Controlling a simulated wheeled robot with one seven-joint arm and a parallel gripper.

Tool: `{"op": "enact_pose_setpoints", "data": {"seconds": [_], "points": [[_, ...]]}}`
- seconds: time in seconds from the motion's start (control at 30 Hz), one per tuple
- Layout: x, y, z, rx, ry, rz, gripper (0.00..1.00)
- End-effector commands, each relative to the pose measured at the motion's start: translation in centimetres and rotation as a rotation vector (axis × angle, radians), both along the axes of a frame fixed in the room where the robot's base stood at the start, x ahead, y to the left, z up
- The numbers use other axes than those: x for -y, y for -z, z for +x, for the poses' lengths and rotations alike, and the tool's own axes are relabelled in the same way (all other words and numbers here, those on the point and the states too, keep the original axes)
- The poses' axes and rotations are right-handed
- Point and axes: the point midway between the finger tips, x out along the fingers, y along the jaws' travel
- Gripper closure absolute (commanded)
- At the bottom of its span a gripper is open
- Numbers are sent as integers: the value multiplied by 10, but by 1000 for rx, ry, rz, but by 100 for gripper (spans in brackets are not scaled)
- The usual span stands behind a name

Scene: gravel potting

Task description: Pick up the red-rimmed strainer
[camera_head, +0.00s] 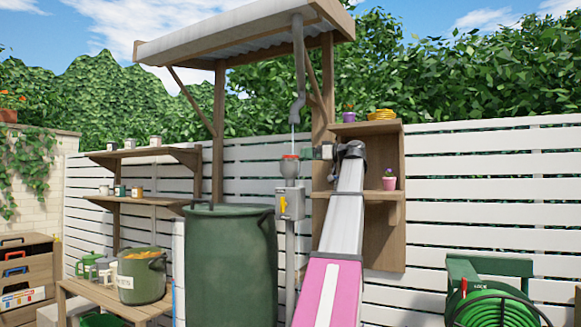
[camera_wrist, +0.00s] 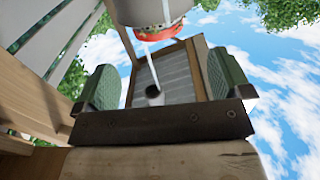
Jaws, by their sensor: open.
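The red-rimmed strainer (camera_head: 290,168) is a grey bowl with a red top edge. It sits at the top of a grey post, below the mouth of a downpipe, with a thin water stream falling towards it. In the wrist view its pale body and red rim (camera_wrist: 160,32) show at the top edge, partly cut off. My gripper (camera_head: 325,151) is just right of the strainer in the head view, at the end of my raised arm. In the wrist view its green-padded fingers (camera_wrist: 163,85) are wide apart with nothing between them. The strainer appears just beyond the fingers, apart from them.
A grey downpipe (camera_head: 298,65) hangs above from the wooden roof (camera_head: 235,30). A grey box with a yellow handle (camera_head: 284,205) is on the post below. A wooden shelf unit (camera_head: 385,235) stands close behind my arm. A large green barrel (camera_head: 230,265) stands to the left.

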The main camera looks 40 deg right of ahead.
Motion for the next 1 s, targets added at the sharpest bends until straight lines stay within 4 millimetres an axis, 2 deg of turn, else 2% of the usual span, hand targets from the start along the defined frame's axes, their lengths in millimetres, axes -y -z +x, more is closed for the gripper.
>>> {"op": "enact_pose_setpoints", "data": {"seconds": [0.1,0.37,0.7,0.97,1.0], "points": [[-9,0,18,0,-3,1,4],[-17,1,35,0,0,1,4],[-35,3,73,-1,-2,0,4],[-37,3,76,0,0,0,4],[-37,3,76,0,0,0,17]]}}
